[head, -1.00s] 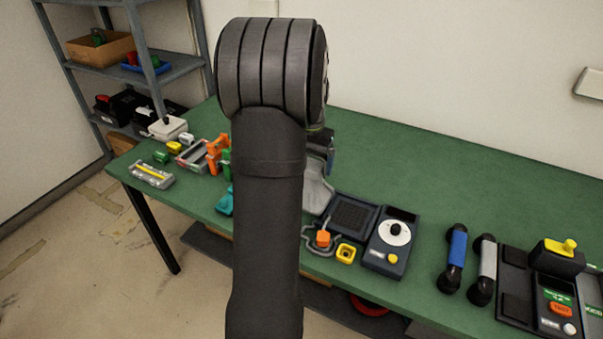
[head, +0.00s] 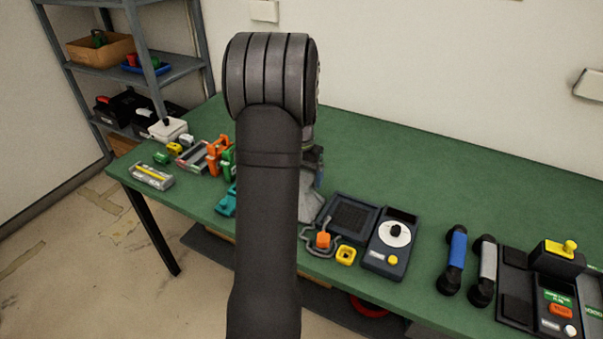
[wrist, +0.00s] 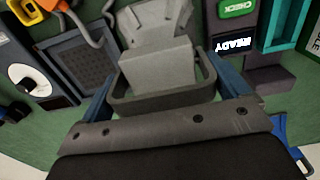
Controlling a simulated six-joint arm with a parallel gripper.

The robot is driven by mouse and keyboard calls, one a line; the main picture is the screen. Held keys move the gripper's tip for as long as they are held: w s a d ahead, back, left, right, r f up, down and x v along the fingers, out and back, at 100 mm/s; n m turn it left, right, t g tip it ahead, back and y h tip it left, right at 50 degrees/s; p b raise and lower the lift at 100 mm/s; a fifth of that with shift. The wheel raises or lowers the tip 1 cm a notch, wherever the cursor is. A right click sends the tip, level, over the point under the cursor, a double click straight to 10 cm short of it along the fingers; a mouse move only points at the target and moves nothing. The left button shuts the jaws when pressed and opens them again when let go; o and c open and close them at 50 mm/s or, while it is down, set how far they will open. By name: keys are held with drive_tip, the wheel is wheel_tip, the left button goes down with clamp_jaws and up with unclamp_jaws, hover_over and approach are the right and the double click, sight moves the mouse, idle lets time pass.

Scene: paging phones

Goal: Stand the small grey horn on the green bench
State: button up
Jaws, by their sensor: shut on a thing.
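The small grey horn (wrist: 158,68) is between the two blue-edged fingers of my gripper (wrist: 161,85) in the wrist view, and the gripper is shut on it. Its flared, angular body fills the upper middle of that view. In the head view the horn (head: 311,203) shows partly to the right of my arm, which hides the rest. My gripper (head: 318,168) is also mostly hidden there. The horn is over the green bench (head: 420,165), just left of a dark grille pad. I cannot tell whether it touches the bench.
Blue (head: 457,258) and grey handsets lie farther right. A CHECK/READY unit (wrist: 240,45) is close in the wrist view. The back of the bench is clear.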

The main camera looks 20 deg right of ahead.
drive_tip(key=o, duration=1.3)
wheel_tip(320, 180, up, 12)
drive_tip(key=shift+r, duration=0.15)
wheel_tip(320, 180, down, 12)
drive_tip(key=shift+f, duration=0.2)
drive_tip(key=shift+r, duration=1.85)
drive_tip(key=shift+f, duration=1.3)
wheel_tip(320, 180, up, 11)
drive_tip(key=shift+r, duration=0.15)
drive_tip(key=shift+f, duration=0.55)
